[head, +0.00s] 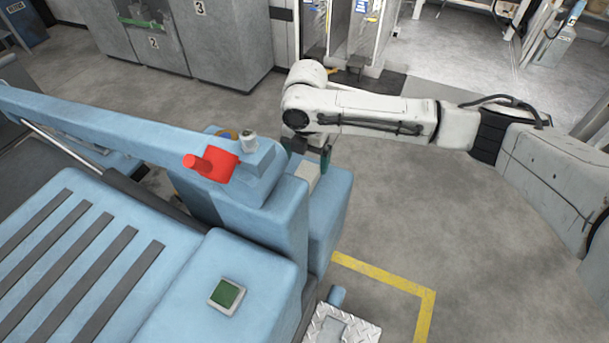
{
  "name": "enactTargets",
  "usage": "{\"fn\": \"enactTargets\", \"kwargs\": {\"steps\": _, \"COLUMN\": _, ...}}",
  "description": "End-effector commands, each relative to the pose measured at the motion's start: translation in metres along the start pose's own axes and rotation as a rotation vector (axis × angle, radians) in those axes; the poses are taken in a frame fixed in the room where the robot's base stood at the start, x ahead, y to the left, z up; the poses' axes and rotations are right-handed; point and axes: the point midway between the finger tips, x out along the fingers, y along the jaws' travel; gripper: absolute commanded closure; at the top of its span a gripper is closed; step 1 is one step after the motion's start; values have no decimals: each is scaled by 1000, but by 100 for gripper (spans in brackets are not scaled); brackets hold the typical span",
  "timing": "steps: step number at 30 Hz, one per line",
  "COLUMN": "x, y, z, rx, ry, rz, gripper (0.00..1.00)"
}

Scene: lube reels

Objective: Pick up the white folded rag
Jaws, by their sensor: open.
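The white folded rag (307,178) appears as a small pale patch on top of the blue block at the right end of the blue machine. My gripper (311,158) points down from the end of my white arm, just above and behind the rag in the picture. Its dark fingers are partly hidden by the wrist and the machine. The gripper is open, with nothing visibly held. The gap between fingers and rag is too small to judge.
A red object (211,165) and a small white cylinder (248,142) sit on the blue machine (140,135) left of the gripper. Grey floor with a yellow line (385,278) lies open to the right.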

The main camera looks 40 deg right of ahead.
Motion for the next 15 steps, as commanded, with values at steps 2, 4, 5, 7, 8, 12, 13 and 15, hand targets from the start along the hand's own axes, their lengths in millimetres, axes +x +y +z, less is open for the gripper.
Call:
{"fn": "enactTargets", "kwargs": {"steps": 2, "x": 4, "y": 0, "z": 0, "rx": -1, "ry": 0, "rz": -1, "gripper": 6}}
{"fn": "enactTargets", "kwargs": {"steps": 4, "x": 10, "y": -1, "z": -1, "rx": -1, "ry": 0, "rz": -2, "gripper": 6}}
{"fn": "enactTargets", "kwargs": {"steps": 5, "x": 14, "y": -1, "z": -1, "rx": 0, "ry": 0, "rz": -2, "gripper": 6}}
{"fn": "enactTargets", "kwargs": {"steps": 7, "x": 24, "y": -1, "z": -2, "rx": -1, "ry": 1, "rz": -3, "gripper": 6}}
{"fn": "enactTargets", "kwargs": {"steps": 8, "x": 28, "y": -2, "z": -2, "rx": -1, "ry": 0, "rz": -4, "gripper": 6}}
{"fn": "enactTargets", "kwargs": {"steps": 12, "x": 48, "y": -1, "z": -3, "rx": -1, "ry": 0, "rz": -2, "gripper": 6}}
{"fn": "enactTargets", "kwargs": {"steps": 13, "x": 50, "y": -1, "z": -3, "rx": -2, "ry": 0, "rz": -2, "gripper": 6}}
{"fn": "enactTargets", "kwargs": {"steps": 15, "x": 53, "y": -1, "z": -3, "rx": -1, "ry": 0, "rz": -2, "gripper": 6}}
